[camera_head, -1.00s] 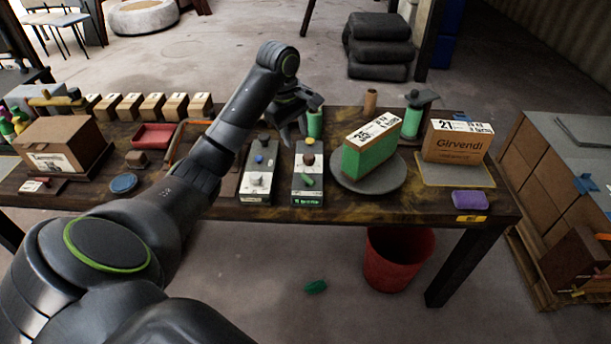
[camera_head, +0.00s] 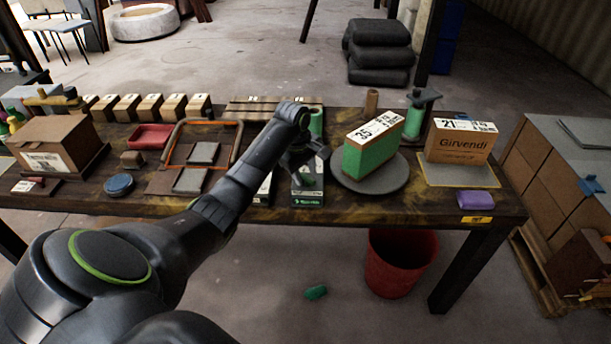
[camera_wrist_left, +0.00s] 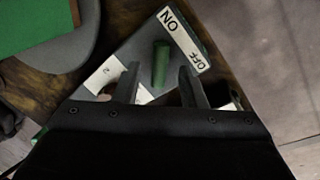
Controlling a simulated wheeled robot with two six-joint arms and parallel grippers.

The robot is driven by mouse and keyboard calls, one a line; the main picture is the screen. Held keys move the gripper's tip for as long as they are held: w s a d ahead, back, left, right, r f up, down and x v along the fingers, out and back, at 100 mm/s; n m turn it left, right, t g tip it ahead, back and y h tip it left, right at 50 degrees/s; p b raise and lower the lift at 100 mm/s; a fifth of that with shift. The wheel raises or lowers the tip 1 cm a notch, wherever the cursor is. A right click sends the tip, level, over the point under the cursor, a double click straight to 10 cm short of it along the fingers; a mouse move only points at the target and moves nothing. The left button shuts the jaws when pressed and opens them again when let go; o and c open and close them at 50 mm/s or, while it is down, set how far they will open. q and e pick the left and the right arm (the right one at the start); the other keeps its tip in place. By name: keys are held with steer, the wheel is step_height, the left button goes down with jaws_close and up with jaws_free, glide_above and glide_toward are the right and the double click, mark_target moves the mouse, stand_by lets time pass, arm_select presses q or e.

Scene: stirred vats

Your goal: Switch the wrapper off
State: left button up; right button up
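The wrapper's grey control box (camera_head: 307,199) stands at the table's front edge, mostly under my left gripper (camera_head: 303,163). The left wrist view shows its green lever (camera_wrist_left: 160,63) and a white label (camera_wrist_left: 183,40) reading ON and OFF. I cannot tell which word the lever is set to. My left gripper (camera_wrist_left: 159,72) is open, with one finger on each side of the lever in that view; contact cannot be told. The wrapper's round grey turntable (camera_head: 395,184) carries a green-wrapped box (camera_head: 372,150). My right gripper is not in view.
A second control box (camera_head: 263,190) is beside it on the left, mostly behind my arm. A Girvendi carton (camera_head: 458,145) and a purple block (camera_head: 475,200) are to the right. A red bin (camera_head: 395,265) stands on the floor in front.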

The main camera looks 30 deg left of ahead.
arm_select(q)
steer(key=shift+w+f, duration=0.15)
steer(key=shift+f, duration=0.5)
